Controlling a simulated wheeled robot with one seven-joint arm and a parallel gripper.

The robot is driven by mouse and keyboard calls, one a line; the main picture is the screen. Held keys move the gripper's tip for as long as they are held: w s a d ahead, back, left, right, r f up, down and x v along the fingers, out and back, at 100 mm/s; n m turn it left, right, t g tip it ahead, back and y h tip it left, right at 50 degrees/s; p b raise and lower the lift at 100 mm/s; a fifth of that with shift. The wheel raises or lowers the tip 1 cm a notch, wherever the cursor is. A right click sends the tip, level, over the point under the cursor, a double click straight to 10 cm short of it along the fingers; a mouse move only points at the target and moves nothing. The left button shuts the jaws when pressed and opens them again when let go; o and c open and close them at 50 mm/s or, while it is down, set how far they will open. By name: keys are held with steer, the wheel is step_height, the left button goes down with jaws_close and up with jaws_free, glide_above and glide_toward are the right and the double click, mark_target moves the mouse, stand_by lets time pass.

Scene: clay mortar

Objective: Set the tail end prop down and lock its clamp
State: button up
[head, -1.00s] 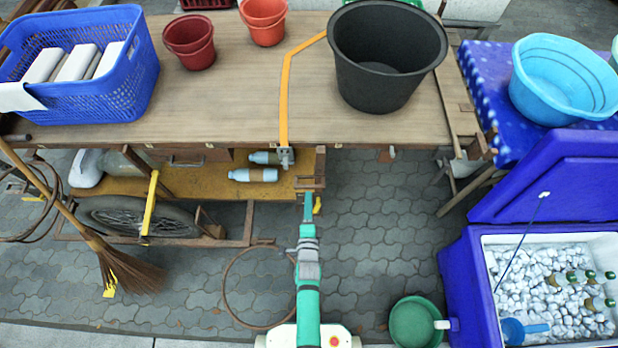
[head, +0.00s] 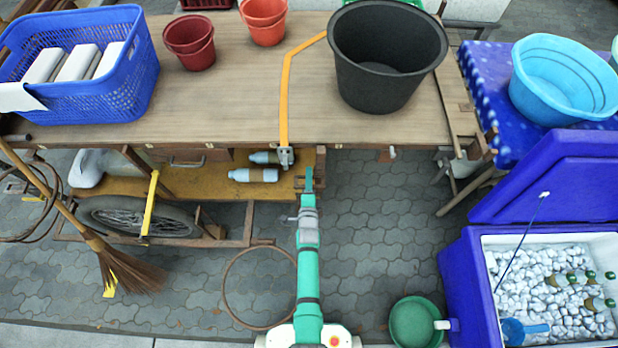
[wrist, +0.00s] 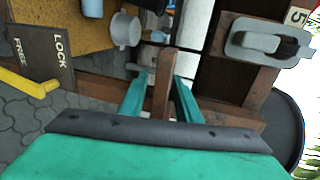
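In the wrist view, the teal fingers of my gripper (wrist: 161,98) stand apart on either side of a brown wooden bar (wrist: 168,68), which looks like the prop. Narrow gaps seem to show beside the bar; contact is unclear. In the head view my gripper (head: 308,182) is at the right end of the cart's lower shelf, beside a wooden upright (head: 320,162). A dark sign (wrist: 40,62) reading LOCK and FREE is at the wrist view's left. A yellow lever (wrist: 28,84) lies beside it; its setting is unclear. The prop's foot is hidden.
The tabletop (head: 225,105) is just above my gripper, with a black tub (head: 385,95) on it. Bottles (head: 253,175) lie on the shelf. A grey metal fitting (wrist: 265,42) is by a "5" label.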

jaws_close()
steer(key=shift+f, duration=0.15)
